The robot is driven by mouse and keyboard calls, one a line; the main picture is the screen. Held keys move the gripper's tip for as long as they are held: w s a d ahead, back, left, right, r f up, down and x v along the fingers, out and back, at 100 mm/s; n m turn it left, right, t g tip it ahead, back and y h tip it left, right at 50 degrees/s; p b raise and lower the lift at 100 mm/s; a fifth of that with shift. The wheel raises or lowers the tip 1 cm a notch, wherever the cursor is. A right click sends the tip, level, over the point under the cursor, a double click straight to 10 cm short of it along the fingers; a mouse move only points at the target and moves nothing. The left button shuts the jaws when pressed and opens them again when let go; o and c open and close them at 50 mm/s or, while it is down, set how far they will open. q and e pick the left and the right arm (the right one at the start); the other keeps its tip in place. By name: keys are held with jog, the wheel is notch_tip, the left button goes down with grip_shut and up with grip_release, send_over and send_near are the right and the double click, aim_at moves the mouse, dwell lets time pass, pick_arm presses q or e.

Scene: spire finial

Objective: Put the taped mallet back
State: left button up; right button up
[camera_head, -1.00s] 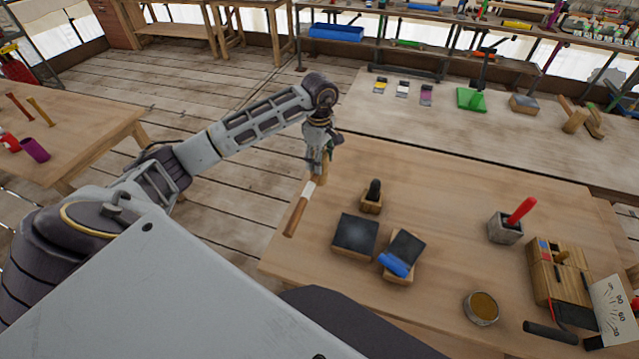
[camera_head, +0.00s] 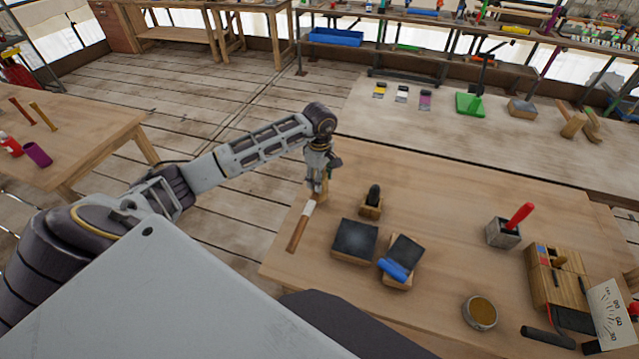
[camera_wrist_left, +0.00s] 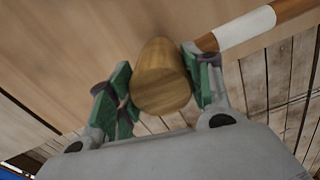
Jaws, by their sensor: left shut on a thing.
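The taped mallet has a wooden head (camera_wrist_left: 163,78) and a brown handle (camera_head: 298,232) with a white tape band (camera_head: 309,208). My left gripper (camera_head: 318,188) is shut on the mallet's head, near the left edge of the front bench (camera_head: 440,200). In the left wrist view its green-padded fingers (camera_wrist_left: 160,88) stand on either side of the head, and the taped handle runs off to the upper right. In the head view the handle points down and slightly left along the bench edge. I cannot tell whether the mallet touches the bench. My right gripper is not in view.
A small block with a black knob (camera_head: 372,200), a dark-topped block (camera_head: 354,240) and a block with a blue roll (camera_head: 400,262) stand close right of the mallet. A cup with a red handle (camera_head: 504,232) is farther right. Two other mallets (camera_head: 573,122) lie on the back bench.

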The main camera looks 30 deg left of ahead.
pick_arm(q)
jog(key=shift+f, duration=1.3)
jog(key=shift+f, duration=0.15)
jog(key=o, duration=1.1)
jog(key=shift+r, duration=0.25)
jog(key=shift+r+b, duration=1)
jog(key=shift+r, duration=4.9)
jog(key=shift+s+f, duration=0.1)
